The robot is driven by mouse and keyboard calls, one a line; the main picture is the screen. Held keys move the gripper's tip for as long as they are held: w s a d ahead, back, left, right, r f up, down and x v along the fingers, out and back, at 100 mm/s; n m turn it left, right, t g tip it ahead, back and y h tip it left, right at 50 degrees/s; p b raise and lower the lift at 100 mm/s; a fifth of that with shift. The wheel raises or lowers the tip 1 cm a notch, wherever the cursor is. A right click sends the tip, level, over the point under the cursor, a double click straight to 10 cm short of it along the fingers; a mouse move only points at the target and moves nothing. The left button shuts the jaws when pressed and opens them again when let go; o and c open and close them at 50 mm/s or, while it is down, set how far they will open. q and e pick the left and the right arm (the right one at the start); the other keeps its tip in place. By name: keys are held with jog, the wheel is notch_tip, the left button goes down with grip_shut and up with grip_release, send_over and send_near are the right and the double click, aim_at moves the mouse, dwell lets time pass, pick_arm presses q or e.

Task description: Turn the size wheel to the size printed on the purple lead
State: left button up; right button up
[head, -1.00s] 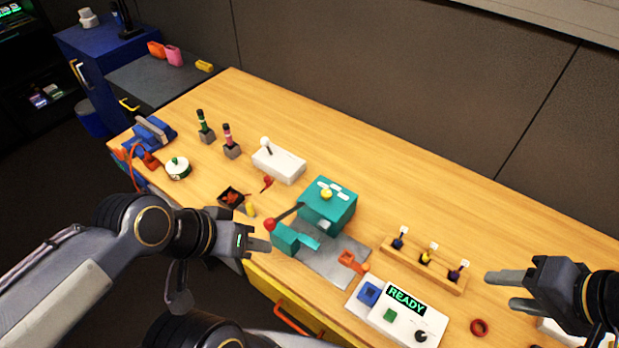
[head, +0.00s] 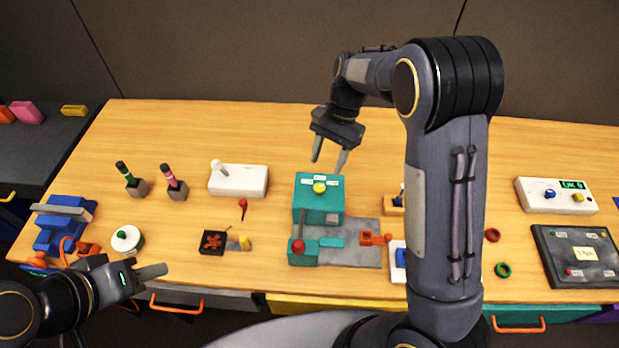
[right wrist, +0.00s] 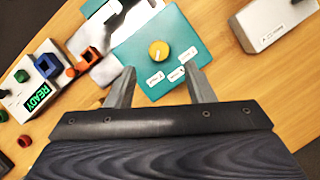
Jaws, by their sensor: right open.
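The size wheel, a yellow knob (head: 320,187), sits on top of a teal box (head: 319,211) with white labels around it. The knob also shows in the right wrist view (right wrist: 158,50), with the labels too small to read. My right gripper (head: 330,162) is open and empty, fingers pointing down above and behind the box. In the right wrist view its fingers (right wrist: 163,75) are apart, near the box's labelled top. My left gripper (head: 150,274) is low at the table's front left; its finger gap is unclear. The lead rack (head: 393,205) is mostly behind my right arm, and the purple lead is hidden.
A red-knobbed lever (head: 298,246) and grey plate (head: 345,256) are in front of the box. A white switch box (head: 238,180) stands left of it. An orange clip (head: 375,238) lies right. The table's back left is clear.

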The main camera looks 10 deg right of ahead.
aim_at(320, 187)
jog(key=shift+p+x, duration=0.35)
jog(key=shift+x, duration=2.85)
jog(key=c, duration=1)
